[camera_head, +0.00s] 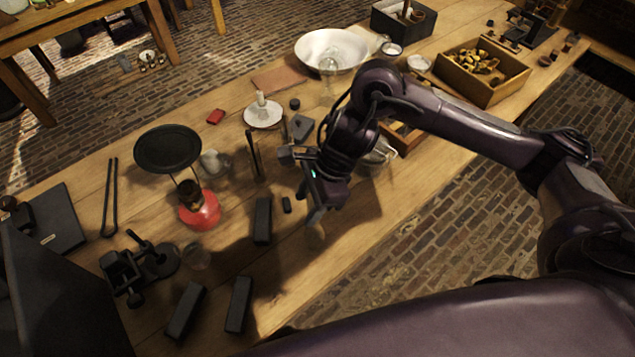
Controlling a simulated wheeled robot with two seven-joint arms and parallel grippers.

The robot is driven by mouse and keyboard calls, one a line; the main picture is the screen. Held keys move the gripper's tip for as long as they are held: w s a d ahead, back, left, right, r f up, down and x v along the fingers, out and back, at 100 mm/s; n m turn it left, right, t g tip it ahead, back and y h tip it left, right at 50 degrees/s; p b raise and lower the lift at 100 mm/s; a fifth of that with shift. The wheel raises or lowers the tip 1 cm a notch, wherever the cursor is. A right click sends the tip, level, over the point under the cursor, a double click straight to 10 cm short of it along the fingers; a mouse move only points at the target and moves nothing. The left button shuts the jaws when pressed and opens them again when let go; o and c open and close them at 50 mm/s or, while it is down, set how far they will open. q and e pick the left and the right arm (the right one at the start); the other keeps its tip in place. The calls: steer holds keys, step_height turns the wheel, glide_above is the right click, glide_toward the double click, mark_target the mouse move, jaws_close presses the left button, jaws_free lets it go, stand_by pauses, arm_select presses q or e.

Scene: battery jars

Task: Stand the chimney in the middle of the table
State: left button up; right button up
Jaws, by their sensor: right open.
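A clear, tall glass piece (329,82) that looks like the chimney stands in front of the white bowl, towards the back of the table (225,105). Another clear glass piece (215,162) is beside the black round plate; its shape is hard to make out, so I cannot tell for sure which is the chimney. My right gripper (302,184) is open over the table near its right edge, apart from both glass pieces. Nothing shows between its fingers. My left gripper is out of view.
A red-based burner (200,209), black round plate (168,148), candle holder (262,112) and black blocks (263,220) crowd the table. The white bowl (318,50) and wooden crate (484,84) are farther back. Some bare wood lies along the front right edge.

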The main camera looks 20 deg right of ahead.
steer(key=v, duration=1.1)
steer(key=shift+r, duration=0.3)
steer(key=shift+d, duration=0.1)
